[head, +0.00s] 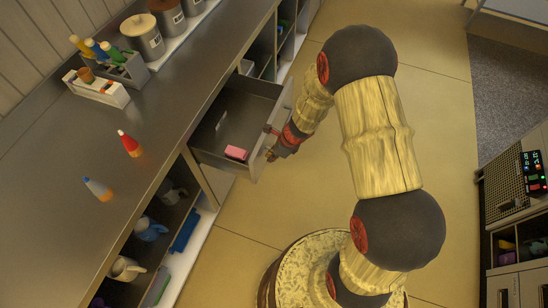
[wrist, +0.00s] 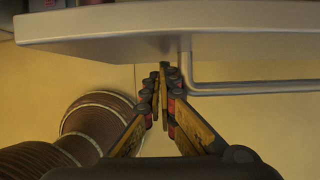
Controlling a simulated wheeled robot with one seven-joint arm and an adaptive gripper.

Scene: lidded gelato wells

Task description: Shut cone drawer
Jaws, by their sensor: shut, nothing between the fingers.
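The drawer (head: 245,108) is pulled out from under the steel counter in the head view. A pink block (head: 236,153) and a small pale item lie in it. My gripper (head: 271,154) is at the outer side of the drawer's front panel, near its lower end in the picture. In the wrist view, the panel's pale edge (wrist: 100,28) crosses the top, and a grey bar handle (wrist: 250,87) runs off to the right. My gripper (wrist: 163,72) is shut and empty, its tips close to the panel beside the handle's left end. I cannot tell whether they touch.
The counter (head: 150,110) holds a red bottle (head: 130,144), a blue-tipped bottle (head: 98,188), a bottle rack and lidded canisters (head: 142,37). Open shelves below hold mugs (head: 150,229). The tan floor right of the drawer is free apart from my arm and base. A cabinet stands far right.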

